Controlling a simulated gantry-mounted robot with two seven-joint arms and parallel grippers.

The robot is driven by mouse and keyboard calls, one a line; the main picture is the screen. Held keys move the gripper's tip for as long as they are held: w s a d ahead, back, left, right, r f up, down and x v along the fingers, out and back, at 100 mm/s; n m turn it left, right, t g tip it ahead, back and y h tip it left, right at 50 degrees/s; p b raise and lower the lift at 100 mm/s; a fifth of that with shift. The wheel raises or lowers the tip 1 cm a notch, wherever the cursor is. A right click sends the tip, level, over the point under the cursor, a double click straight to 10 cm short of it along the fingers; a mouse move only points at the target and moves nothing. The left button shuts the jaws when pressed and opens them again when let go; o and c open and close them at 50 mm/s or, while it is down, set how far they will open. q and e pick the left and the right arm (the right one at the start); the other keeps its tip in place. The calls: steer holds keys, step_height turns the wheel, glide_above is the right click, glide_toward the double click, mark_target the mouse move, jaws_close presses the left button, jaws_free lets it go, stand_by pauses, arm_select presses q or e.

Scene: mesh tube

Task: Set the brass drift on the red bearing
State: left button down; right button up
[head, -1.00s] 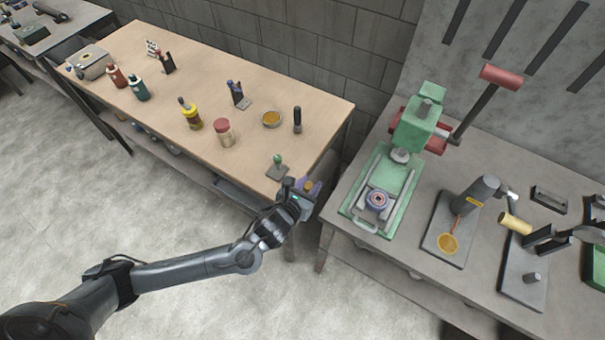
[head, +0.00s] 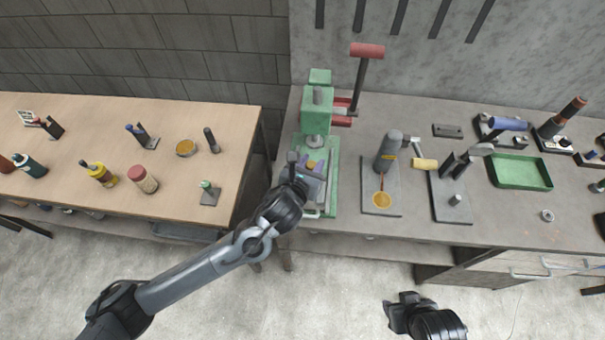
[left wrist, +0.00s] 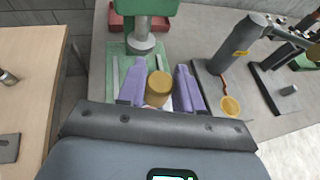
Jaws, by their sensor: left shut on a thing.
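My left gripper (head: 315,168), with purple fingers, is over the bed of the green press. Its fingers (left wrist: 160,88) stand on either side of the brass drift in the left wrist view. The gripper is shut on the brass drift (left wrist: 159,86), a short gold cylinder seen from its top end. The red bearing is hidden behind the gripper and drift, so I cannot tell whether the drift touches it. My right gripper (head: 405,312) is low in the head view, far from the press; its fingers do not show clearly.
The green press (head: 317,112) has its ram (left wrist: 141,40) just beyond the drift, and a red-handled lever (head: 366,52). The wooden table (head: 100,130) is to the left.

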arm_select(q)
steer(key=shift+w, duration=0.1)
step_height(320, 180, down, 6)
steer(key=b, duration=0.5)
steer(key=shift+r, duration=0.2)
stand_by(0.9)
stand_by(0.3)
steer(key=shift+p, duration=0.4)
stand_by(0.5)
steer(key=shift+f, duration=0.4)
stand_by(0.3)
steer(key=shift+f+b, duration=0.6)
steer(key=shift+f, duration=0.05)
stand_by(0.5)
